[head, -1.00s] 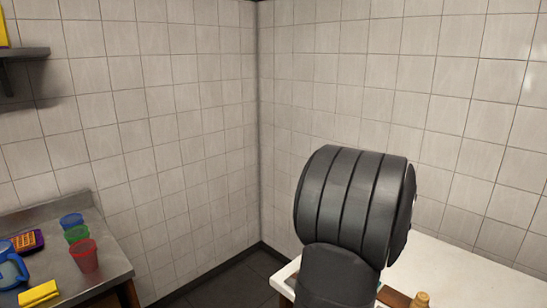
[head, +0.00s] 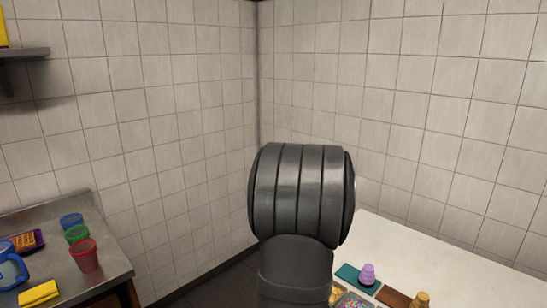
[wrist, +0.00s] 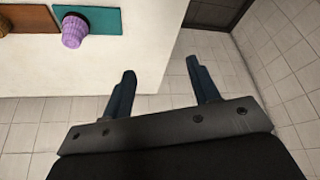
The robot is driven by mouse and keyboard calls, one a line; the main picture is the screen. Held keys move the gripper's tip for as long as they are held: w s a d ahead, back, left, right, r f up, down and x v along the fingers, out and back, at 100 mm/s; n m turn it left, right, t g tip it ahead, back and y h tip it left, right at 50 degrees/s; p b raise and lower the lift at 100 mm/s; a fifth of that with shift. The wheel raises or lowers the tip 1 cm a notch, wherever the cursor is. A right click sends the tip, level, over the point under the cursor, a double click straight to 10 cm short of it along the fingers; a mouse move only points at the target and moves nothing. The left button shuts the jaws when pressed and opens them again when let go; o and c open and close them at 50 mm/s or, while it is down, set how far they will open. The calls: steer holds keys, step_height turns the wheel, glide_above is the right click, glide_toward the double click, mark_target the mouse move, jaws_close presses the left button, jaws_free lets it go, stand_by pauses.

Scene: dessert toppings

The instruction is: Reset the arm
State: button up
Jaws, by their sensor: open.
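My gripper (wrist: 165,80) shows in the wrist view with its two dark fingers apart and nothing between them. It is off the edge of the white table (wrist: 150,65), with tiled surface behind it. In the head view a dark part of my arm stands in the middle and hides what is behind it; the gripper fingers do not show there. A purple cup-like thing (wrist: 75,30) sits on a teal mat (wrist: 107,21) near the table's edge. The purple thing also shows in the head view (head: 367,274).
The white table (head: 440,265) at the right also holds a brown mat (head: 393,297), tan items (head: 420,299) and a container of colourful bits (head: 352,303). At the left, a metal counter (head: 45,225) bears blue, green and red cups, a blue jug (head: 10,268) and a yellow cloth (head: 38,293).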

steer(key=w+a+r+n, duration=0.1)
steer(key=a+r, duration=0.1)
steer(key=a, duration=0.8)
steer(key=w+a+r, duration=0.1)
steer(key=a, duration=0.9)
steer(key=shift+r+n+y, duration=0.35)
steer(key=shift+n+y, duration=0.05)
steer(key=shift+o, duration=0.3)
steer(key=o, duration=0.9)
steer(key=shift+o, duration=0.2)
steer(key=s+d+m+g, duration=0.1)
steer(key=s+d+m, duration=0.5)
steer(key=d, duration=0.6)
steer(key=s+d+r+m+g, duration=0.1)
steer(key=s+d+m, duration=0.45)
steer(key=d, duration=0.55)
steer(key=s+d+m+g, duration=0.1)
steer(key=s+d+m, duration=0.5)
steer(key=d, duration=0.6)
steer(key=s+d+m+g+y, duration=0.1)
steer(key=s+d+m, duration=0.65)
steer(key=s, duration=0.55)
step_height(320, 180, down, 9)
steer(key=shift+s+d, duration=0.15)
